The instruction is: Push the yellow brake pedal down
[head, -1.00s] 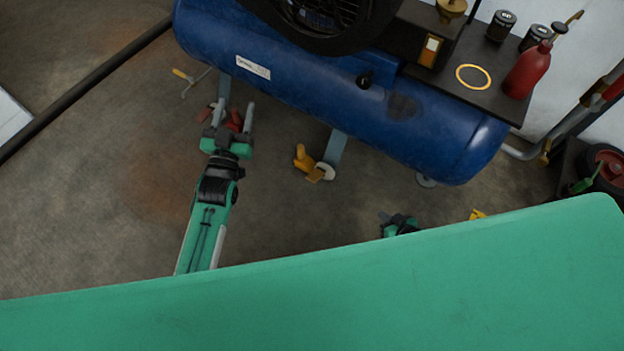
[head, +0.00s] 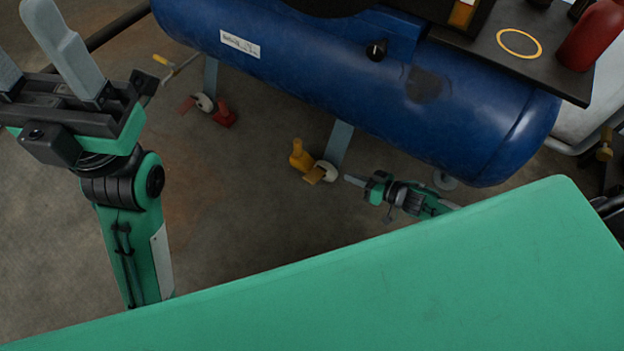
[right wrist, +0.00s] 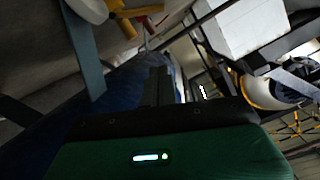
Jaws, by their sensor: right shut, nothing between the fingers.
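The yellow brake pedal (head: 314,175) is at a caster with a pale wheel (head: 329,170), at the foot of a grey-blue leg under the blue tank. A taller yellow part (head: 300,152) stands beside it. My right gripper (head: 349,180) is shut and empty, low and just right of that caster, with a small apparent gap. In the right wrist view, its dark fingers (right wrist: 158,85) point up the picture, and the yellow parts (right wrist: 126,27) show at the top, left of the fingertips. My left gripper (head: 20,34) is open and empty, raised at the upper left.
The blue tank (head: 350,90) spans the space above the casters. A second caster with a red pedal (head: 224,116) is at left, near a yellow-handled tool (head: 162,60). A black shelf with a red bottle (head: 594,36) is at right. Floor left of the yellow pedal is clear.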

